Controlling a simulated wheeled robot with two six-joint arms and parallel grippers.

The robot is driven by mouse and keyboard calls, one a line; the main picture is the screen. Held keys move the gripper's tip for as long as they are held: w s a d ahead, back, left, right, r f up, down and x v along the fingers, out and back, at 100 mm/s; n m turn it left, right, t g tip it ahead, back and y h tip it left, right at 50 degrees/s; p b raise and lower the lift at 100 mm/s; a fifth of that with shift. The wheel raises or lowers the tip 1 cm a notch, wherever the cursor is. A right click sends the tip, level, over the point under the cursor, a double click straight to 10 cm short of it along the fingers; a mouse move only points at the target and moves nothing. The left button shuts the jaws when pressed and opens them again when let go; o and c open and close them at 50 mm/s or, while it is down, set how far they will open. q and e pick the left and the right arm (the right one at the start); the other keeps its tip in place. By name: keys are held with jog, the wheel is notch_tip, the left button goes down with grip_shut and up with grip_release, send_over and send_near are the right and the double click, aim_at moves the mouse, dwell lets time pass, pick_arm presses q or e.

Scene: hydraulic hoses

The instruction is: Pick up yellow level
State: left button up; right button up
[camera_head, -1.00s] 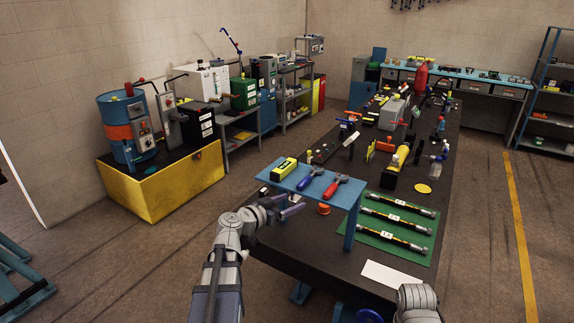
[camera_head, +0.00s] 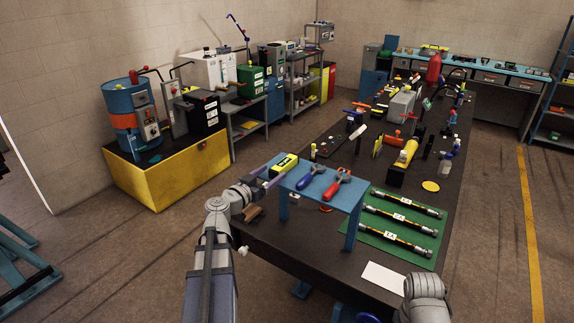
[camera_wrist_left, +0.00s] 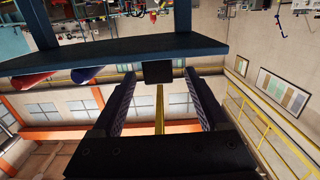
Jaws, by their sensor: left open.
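The yellow level (camera_head: 285,161), yellow with dark parts, lies at the left end of a small raised blue shelf (camera_head: 325,190). My left gripper (camera_head: 268,175) is open at the shelf's left end, its fingers pointing at the level and close to its near end. In the left wrist view, a dark block (camera_wrist_left: 157,72), seemingly the level's end, shows at the shelf edge, between and just beyond the open fingers of the left gripper (camera_wrist_left: 157,92). My right gripper is not in view.
A blue-handled tool (camera_head: 311,176) and a red-handled tool (camera_head: 337,184) lie on the shelf beside the level. A green mat (camera_head: 383,241) with black-and-yellow hoses lies to the right on the dark table (camera_head: 320,249). A white sheet (camera_head: 384,277) lies near the front edge.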

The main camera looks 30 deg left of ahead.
aim_at(284, 162)
pick_arm(q)
jog(key=shift+w+d+r, duration=0.1)
jog(key=shift+w+d, duration=0.1)
jog(key=shift+w, duration=1.75)
jog(key=shift+w+d+r, duration=0.1)
jog(key=shift+w+d, duration=0.05)
jog(key=shift+w, duration=1.8)
jog(key=shift+s, duration=0.1)
grip_shut()
